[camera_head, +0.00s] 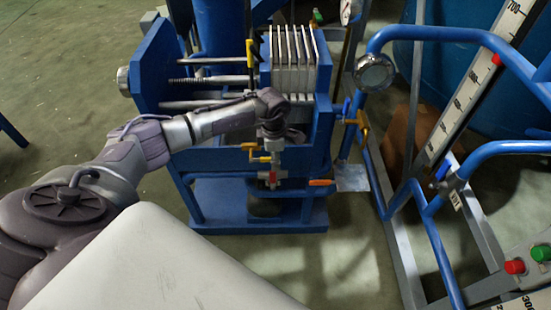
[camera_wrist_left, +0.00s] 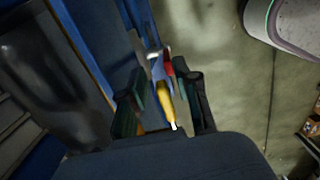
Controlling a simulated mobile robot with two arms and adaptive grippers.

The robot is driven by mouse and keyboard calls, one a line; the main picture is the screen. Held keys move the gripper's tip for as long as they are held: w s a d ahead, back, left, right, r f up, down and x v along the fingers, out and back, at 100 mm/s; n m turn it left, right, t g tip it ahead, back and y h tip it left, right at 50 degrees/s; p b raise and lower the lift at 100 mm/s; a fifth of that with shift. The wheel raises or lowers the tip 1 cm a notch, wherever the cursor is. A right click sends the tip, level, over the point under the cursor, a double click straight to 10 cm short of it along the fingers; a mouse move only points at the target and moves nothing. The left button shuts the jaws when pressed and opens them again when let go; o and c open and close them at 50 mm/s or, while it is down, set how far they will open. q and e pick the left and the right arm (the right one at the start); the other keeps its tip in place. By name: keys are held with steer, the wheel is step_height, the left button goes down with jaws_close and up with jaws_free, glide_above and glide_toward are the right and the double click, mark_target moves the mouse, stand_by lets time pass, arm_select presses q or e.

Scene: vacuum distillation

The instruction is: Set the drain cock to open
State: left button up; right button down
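A valve with a yellow lever (camera_head: 260,158) sits at the front of the blue filter-press frame, low in the middle of the head view. I cannot read a label marking it as the drain cock. A red part (camera_head: 272,178) and an orange lever (camera_head: 321,182) are just below it. My left gripper (camera_head: 270,143) points down at the yellow lever. In the left wrist view, the yellow lever (camera_wrist_left: 164,103) lies between the two fingers of my left gripper (camera_wrist_left: 166,95), which stand apart with gaps visible. A red part (camera_wrist_left: 168,66) shows beyond. My right gripper is not in view.
The blue press (camera_head: 152,65) with white plates (camera_head: 292,60) stands behind. Blue pipes (camera_head: 440,34), a round gauge (camera_head: 374,72) and a level scale (camera_head: 474,85) are on the right. A panel with red (camera_head: 515,267) and green buttons is lower right. Floor (camera_head: 330,255) in front is clear.

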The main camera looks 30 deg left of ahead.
arm_select(q)
step_height(320, 180, up, 12)
steer(key=shift+s+a, duration=0.15)
stand_by(0.6)
stand_by(0.3)
